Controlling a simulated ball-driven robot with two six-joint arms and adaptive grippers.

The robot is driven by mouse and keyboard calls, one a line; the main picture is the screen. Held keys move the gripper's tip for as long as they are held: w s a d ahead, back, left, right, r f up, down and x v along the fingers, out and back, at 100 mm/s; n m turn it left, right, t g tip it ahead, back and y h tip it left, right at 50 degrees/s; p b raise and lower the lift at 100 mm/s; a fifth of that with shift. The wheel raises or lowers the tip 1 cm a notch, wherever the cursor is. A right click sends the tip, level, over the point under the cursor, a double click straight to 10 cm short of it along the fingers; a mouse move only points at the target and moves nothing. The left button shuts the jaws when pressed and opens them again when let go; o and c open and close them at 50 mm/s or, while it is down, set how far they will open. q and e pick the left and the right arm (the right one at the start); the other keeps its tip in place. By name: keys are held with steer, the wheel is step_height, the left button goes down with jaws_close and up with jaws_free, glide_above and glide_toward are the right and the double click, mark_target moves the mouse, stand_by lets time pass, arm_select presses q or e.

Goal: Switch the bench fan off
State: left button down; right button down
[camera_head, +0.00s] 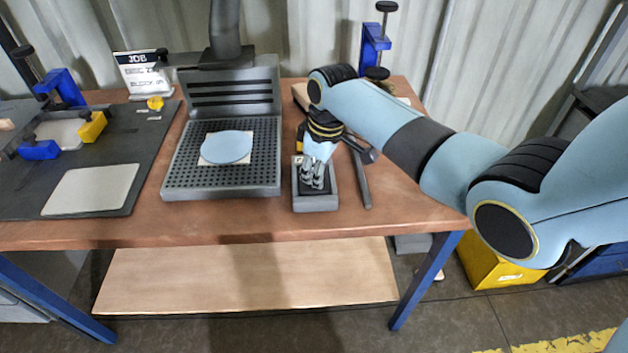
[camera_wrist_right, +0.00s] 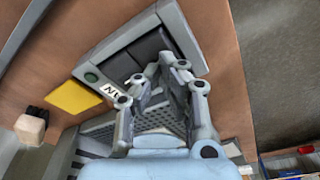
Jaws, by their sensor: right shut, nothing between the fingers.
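A grey switch box (camera_head: 316,203) with a raised rim and a dark inside stands near the table's front edge. In the wrist view the box (camera_wrist_right: 127,62) shows dark rocker-like panels (camera_wrist_right: 150,44), a round green spot (camera_wrist_right: 91,77) and a partly hidden white label (camera_wrist_right: 112,90). The bench fan's state cannot be told. My right gripper (camera_head: 312,186) is shut and empty, pointing down over the box's dark middle. It also shows over the box in the wrist view (camera_wrist_right: 160,72); contact cannot be made out. My left gripper is not in view.
A perforated grey tray (camera_head: 178,186) with a slotted back panel and a pale blue disc (camera_head: 227,147) stands left of the box. A dark bar (camera_head: 361,180) lies to its right. A dark mat (camera_head: 145,150) with blue and yellow blocks is at the left. A blue clamp (camera_head: 374,45) stands behind.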

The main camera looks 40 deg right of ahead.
step_height(320, 180, up, 5)
steer(key=p, duration=0.6)
steer(key=shift+r, duration=1)
